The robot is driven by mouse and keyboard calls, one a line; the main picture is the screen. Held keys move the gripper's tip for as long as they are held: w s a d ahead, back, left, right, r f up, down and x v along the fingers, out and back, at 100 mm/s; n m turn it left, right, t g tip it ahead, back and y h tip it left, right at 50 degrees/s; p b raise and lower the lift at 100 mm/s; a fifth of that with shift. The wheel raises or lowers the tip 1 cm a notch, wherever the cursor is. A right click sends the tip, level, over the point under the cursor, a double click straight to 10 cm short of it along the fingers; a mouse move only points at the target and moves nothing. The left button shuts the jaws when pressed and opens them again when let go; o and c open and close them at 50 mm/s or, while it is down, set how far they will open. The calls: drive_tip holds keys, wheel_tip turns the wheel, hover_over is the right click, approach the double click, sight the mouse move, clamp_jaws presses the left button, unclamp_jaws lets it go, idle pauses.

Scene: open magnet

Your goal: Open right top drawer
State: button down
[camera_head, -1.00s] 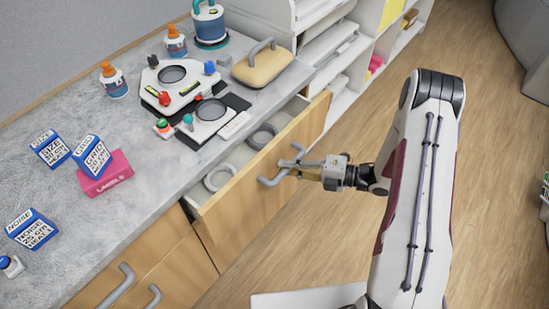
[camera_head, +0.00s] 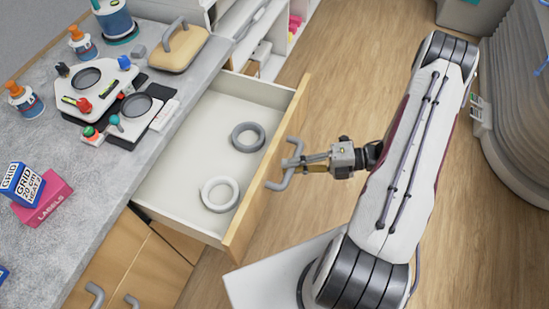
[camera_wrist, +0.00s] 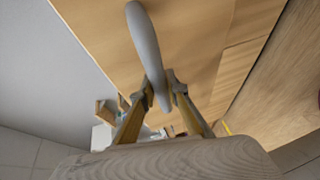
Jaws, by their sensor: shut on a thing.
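The right top drawer (camera_head: 268,180) is pulled well out from under the counter, and its white inside shows in the head view. A dark grey ring (camera_head: 248,137) and a light grey ring (camera_head: 220,194) lie flat in it. Its grey handle (camera_head: 283,170) is on the wooden front. My gripper (camera_head: 297,161) is shut on this handle, outside the drawer front. In the wrist view the handle (camera_wrist: 146,45) runs between my two fingers (camera_wrist: 167,95), with the wooden front behind it.
The grey counter (camera_head: 110,190) holds devices, bottles, a wooden block with a handle (camera_head: 174,48) and a pink labels box (camera_head: 42,196). Closed wooden cabinet fronts (camera_head: 130,270) are below it. White shelves (camera_head: 262,45) stand behind.

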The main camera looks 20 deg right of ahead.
drive_tip(key=shift+s+d, duration=1.3)
drive_tip(key=shift+d, duration=0.05)
drive_tip(key=c, duration=2)
unclamp_jaws()
drive_tip(key=shift+o, duration=0.2)
drive_tip(key=shift+d, duration=0.15)
drive_tip(key=v, duration=1.1)
drive_tip(key=shift+s+d, duration=0.15)
drive_tip(key=shift+d, duration=0.2)
drive_tip(key=shift+r, duration=0.15)
